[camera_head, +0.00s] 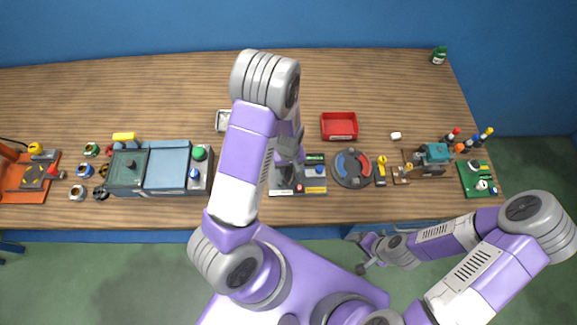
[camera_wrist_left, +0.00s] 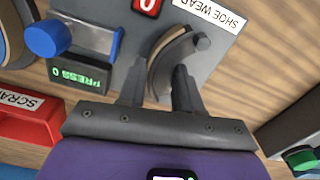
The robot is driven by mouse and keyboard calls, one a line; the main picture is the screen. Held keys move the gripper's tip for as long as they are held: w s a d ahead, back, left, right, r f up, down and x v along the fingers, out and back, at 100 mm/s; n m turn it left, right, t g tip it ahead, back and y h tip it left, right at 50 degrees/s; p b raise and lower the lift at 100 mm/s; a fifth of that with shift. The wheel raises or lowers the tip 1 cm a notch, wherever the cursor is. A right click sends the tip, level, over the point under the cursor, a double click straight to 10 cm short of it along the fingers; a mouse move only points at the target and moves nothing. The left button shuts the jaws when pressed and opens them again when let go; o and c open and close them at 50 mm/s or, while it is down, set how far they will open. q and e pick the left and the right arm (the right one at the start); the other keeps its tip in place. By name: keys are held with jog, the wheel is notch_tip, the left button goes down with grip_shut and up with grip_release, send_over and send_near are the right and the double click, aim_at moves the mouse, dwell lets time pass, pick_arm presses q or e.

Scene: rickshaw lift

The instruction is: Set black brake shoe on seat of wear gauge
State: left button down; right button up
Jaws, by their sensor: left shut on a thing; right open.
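The wear gauge (camera_head: 314,188) is a grey plate at the table's front middle, partly hidden by my left arm. In the left wrist view, the wear gauge (camera_wrist_left: 120,22) shows a "SHOE WEAR" label, a red 0 display, a blue knob and a green "PRESS 0" display. My left gripper (camera_head: 289,162) is over it. In the wrist view, the left gripper's fingers (camera_wrist_left: 158,88) are shut on the curved dark brake shoe (camera_wrist_left: 166,60), which has a tan edge. Its upper end is beside a round dark peg. I cannot tell whether it touches the seat. My right gripper (camera_head: 366,254) is open, beyond the table's front edge.
A red scrap tray (camera_head: 340,136) stands behind and right of the gauge. A round dial-like plate (camera_head: 352,168) is right of it, and a blue-grey unit (camera_head: 167,167) is left. Small parts lie at both sides. The table's back is mostly clear.

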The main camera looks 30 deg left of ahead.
pick_arm(q)
jog(key=shift+f+b, duration=0.3)
jog(key=shift+f, duration=0.1)
dwell(1.0)
jog(key=shift+c, duration=1.4)
grip_release()
jog(key=shift+r+p, duration=3)
jog(key=shift+r, duration=0.55)
